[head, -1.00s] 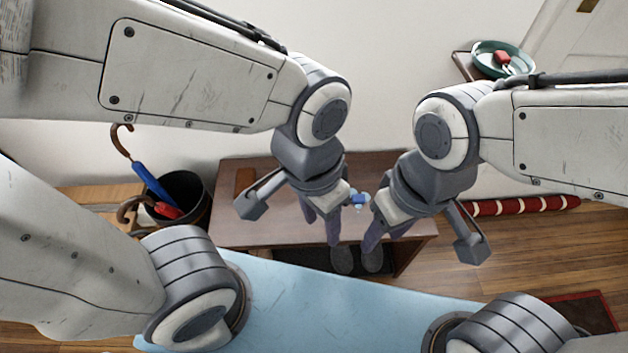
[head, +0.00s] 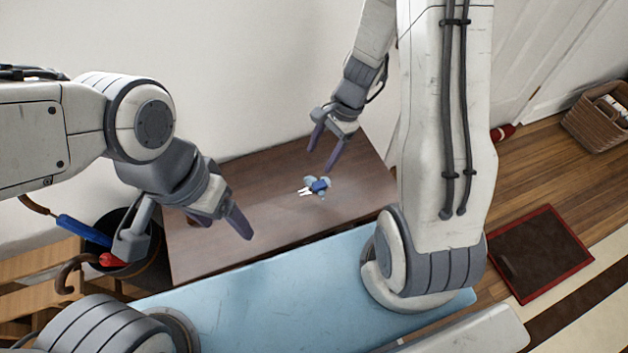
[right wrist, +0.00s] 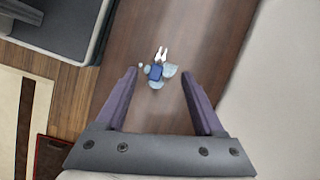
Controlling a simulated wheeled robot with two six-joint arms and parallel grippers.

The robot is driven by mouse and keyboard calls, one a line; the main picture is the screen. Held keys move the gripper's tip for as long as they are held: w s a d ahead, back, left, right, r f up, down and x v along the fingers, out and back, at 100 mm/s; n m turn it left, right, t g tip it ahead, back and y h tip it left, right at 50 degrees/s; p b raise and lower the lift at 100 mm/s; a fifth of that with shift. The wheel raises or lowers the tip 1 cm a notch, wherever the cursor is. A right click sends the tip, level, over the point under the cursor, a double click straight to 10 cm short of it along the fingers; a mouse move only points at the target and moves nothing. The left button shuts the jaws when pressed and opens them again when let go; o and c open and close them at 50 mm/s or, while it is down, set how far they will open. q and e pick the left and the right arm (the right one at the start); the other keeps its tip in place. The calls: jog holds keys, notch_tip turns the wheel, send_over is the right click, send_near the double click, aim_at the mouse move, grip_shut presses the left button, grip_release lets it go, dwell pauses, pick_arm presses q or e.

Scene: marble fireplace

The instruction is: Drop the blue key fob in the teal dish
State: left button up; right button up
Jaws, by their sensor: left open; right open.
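The blue key fob (head: 320,185) lies on the brown wooden bench (head: 270,225), with two silver keys and pale blue pieces beside it. My right gripper (head: 322,157) is open just above and behind the fob, pointing down at it. In the right wrist view the fob (right wrist: 155,72) shows between the two spread fingers, apart from both. My left gripper (head: 238,222) is open and empty over the left part of the bench, well left of the fob. The teal dish is out of view now.
A dark bin (head: 125,240) with umbrellas stands left of the bench. A red-edged dark mat (head: 540,252) lies on the floor at right, with a wicker basket (head: 598,118) beyond. The wall is close behind the bench.

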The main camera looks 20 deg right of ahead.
jog(key=d+f+m, duration=0.3)
jog(key=f, duration=0.1)
jog(key=b, duration=0.3)
send_near(318, 185)
jog(key=x, duration=0.2)
jog(key=shift+s+f, duration=0.2)
jog(key=shift+f, duration=0.2)
jog(key=shift+b+x, duration=1.35)
jog(key=shift+x, duration=1.4)
jog(key=shift+w+a+r, duration=0.1)
jog(key=shift+w+a, duration=0.05)
jog(key=shift+w, duration=0.05)
grip_shut()
